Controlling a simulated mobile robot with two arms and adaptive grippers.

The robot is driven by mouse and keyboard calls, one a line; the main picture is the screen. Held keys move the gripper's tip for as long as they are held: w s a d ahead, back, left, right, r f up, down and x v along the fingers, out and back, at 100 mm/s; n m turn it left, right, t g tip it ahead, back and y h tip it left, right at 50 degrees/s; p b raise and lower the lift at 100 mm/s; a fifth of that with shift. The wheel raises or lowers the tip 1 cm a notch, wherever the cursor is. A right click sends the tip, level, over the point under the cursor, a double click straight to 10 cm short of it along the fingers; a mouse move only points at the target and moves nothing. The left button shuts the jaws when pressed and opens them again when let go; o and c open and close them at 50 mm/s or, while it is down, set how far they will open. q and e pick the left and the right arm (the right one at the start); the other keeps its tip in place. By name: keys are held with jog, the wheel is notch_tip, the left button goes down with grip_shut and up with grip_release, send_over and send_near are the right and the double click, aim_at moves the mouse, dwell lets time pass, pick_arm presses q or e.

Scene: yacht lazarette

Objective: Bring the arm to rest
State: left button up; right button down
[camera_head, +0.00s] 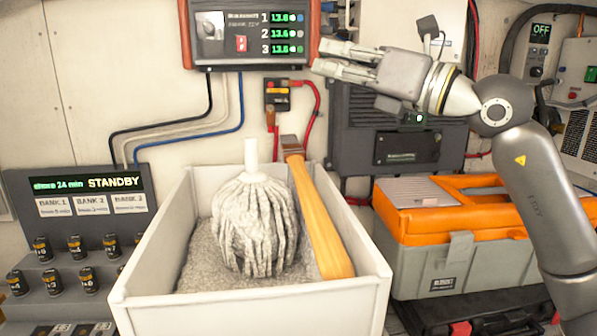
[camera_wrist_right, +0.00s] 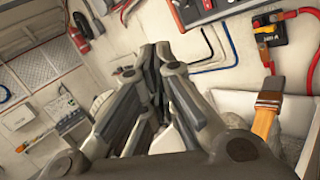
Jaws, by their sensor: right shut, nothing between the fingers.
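My right gripper (camera_head: 333,60) is raised at the upper middle of the head view, with its arm coming in from the right. My left gripper is in neither view.
The bin holds a grey-white mop head (camera_head: 252,225) and a wooden-handled tool (camera_head: 318,220). A battery station (camera_head: 90,220) stands at the left. An orange-and-grey toolbox (camera_head: 440,265) sits at the right, under the arm. Cables and a red-and-black switch (camera_head: 277,95) are on the back wall.

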jog(key=s+d+f+n+t+h, duration=0.15)
jog(key=d+f+n+h, duration=0.5)
jog(key=f+n, duration=0.65)
jog(key=s+d+f+n+t+h, duration=0.15)
jog(key=d+f+n+h, duration=0.55)
jog(key=f, duration=0.9)
jog(key=s+d+f+n+t+h, duration=0.15)
jog(key=d+f+n+h, duration=0.45)
jog(key=f+n, duration=0.75)
jog(key=s+f+m+g, duration=0.25)
jog(key=s+f, duration=0.25)
jog(key=f, duration=0.3)
jog(key=s+f+m+g, duration=0.1)
jog(key=s+f+g, duration=0.2)
jog(key=s+f, duration=0.35)
jog(key=s+a+f+g+y, duration=0.35)
jog(key=s+f+g, duration=0.5)
jog(key=s, duration=0.65)
notch_tip(320, 180, down, 28)
jog(key=s, duration=0.2)
jog(key=s+d+f+g, duration=0.1)
jog(key=s+d+f, duration=0.1)
jog(key=s+f, duration=1.4)
jog(key=shift+s+d+f+h, duration=0.15)
jog(key=shift+s+f+h, duration=0.1)
jog(key=shift+s+h, duration=0.2)
